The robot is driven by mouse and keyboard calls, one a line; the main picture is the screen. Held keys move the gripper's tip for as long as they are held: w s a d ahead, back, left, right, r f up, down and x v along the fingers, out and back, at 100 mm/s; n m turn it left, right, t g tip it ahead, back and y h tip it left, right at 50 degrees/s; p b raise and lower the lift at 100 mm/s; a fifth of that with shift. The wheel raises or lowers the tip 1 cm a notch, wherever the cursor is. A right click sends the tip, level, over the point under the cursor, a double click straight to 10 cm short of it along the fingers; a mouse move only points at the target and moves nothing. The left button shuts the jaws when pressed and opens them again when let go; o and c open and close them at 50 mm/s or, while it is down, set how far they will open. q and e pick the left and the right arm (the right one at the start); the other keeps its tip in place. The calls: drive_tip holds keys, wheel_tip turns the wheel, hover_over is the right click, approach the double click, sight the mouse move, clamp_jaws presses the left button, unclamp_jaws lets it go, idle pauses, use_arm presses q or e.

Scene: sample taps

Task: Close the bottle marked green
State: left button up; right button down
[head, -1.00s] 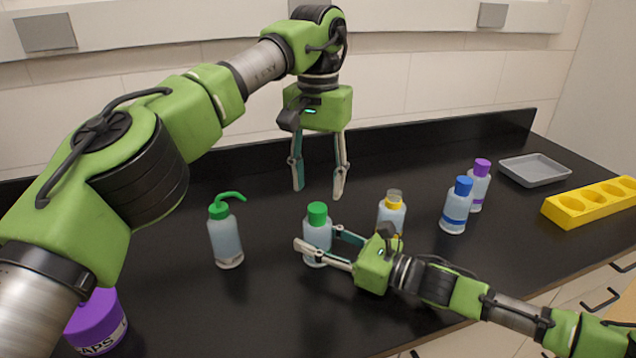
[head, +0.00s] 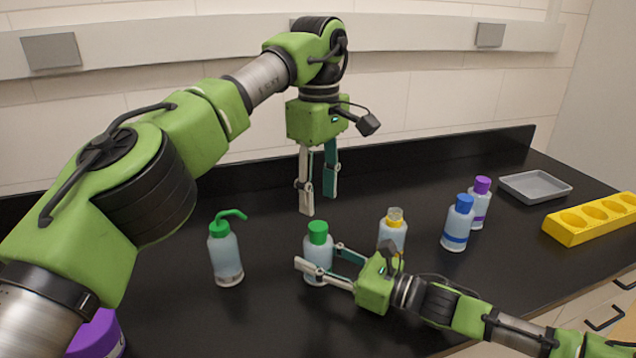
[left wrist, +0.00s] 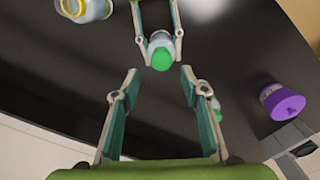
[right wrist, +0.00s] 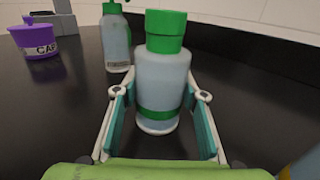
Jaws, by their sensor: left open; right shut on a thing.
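The bottle with the green band (right wrist: 158,112) stands upright on the bench, with a green cap (head: 318,232) on its top. The cap sits straight in the right wrist view (right wrist: 165,30); how tight it is I cannot tell. My right gripper (head: 322,258) is shut around the bottle's body from the side. My left gripper (head: 318,203) points down, open and empty, above and apart from the cap. In the left wrist view the cap (left wrist: 161,59) shows just beyond the space between my left fingertips (left wrist: 160,80).
A wash bottle with green spout (head: 226,257) stands left of the held bottle. A yellow-marked bottle (head: 392,232) stands close on its right, then blue (head: 456,224) and purple (head: 480,204) ones. A purple caps tub (right wrist: 36,40), grey tray (head: 535,186) and yellow rack (head: 590,220) stand farther out.

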sight(318, 225)
use_arm(q)
drive_tip(key=n, duration=0.5)
drive_tip(key=shift+r, duration=0.25)
drive_tip(key=n, duration=0.5)
drive_tip(key=shift+r+n, duration=0.2)
drive_tip(key=shift+n, duration=0.1)
drive_tip(key=n, duration=0.5)
drive_tip(key=shift+r, duration=0.2)
drive_tip(key=n, duration=0.4)
drive_tip(key=shift+r, duration=0.15)
drive_tip(key=shift+f, duration=4)
drive_tip(key=c, duration=1.2)
drive_tip(key=shift+o, duration=0.2)
